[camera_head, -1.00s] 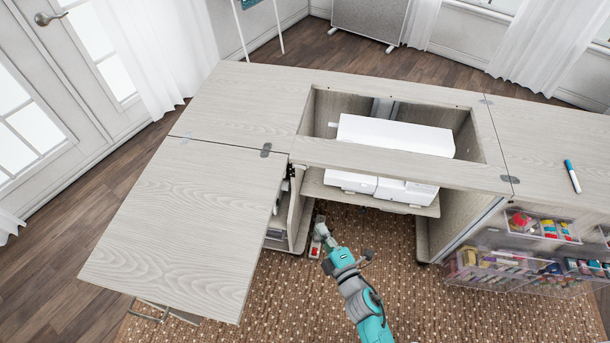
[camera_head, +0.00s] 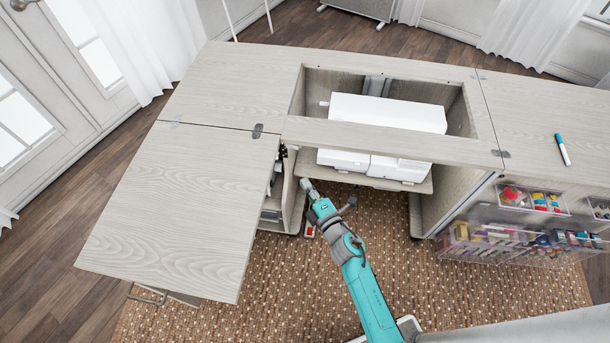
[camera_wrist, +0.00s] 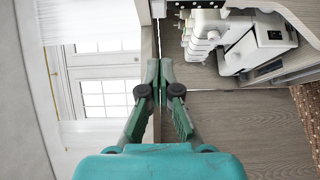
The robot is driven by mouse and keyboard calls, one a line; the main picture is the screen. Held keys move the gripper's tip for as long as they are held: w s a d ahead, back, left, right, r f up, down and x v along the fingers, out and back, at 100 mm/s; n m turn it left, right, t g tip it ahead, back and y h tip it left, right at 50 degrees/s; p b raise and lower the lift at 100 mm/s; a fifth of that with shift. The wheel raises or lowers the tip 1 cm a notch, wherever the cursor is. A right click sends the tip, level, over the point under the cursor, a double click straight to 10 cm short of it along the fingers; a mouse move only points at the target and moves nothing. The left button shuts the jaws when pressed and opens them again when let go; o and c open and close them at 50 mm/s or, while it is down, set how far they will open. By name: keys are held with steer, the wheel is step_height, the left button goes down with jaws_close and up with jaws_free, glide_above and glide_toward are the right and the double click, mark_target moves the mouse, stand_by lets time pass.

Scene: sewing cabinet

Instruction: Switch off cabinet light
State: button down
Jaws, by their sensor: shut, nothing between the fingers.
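The sewing cabinet (camera_head: 200,200) has a pale wood-grain top with a left leaf and an open well. My gripper (camera_head: 306,184) is by the opening under the top, right of the left leaf's inner edge. In the wrist view my gripper's green fingers (camera_wrist: 165,66) are together and empty, in front of a cabinet panel edge. A small white fitting (camera_wrist: 158,9) shows at the top of the wrist view; I cannot tell whether it is the light or its switch. No lit lamp is clearly visible.
A white sewing machine (camera_head: 385,112) sits in the well. Another white machine (camera_wrist: 252,45) stands inside the cabinet, right of my fingers in the wrist view. Clear drawers (camera_head: 520,245) with supplies hang at right. A marker (camera_head: 562,150) lies on top. The brown rug (camera_head: 300,285) is clear.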

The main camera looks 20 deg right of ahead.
glide_toward(292, 147)
steer(key=w+a, duration=0.3)
steer(key=shift+w+d, duration=0.7)
steer(key=shift+w, duration=0.25)
steer(key=shift+w+d, duration=0.35)
steer(key=shift+w, duration=0.2)
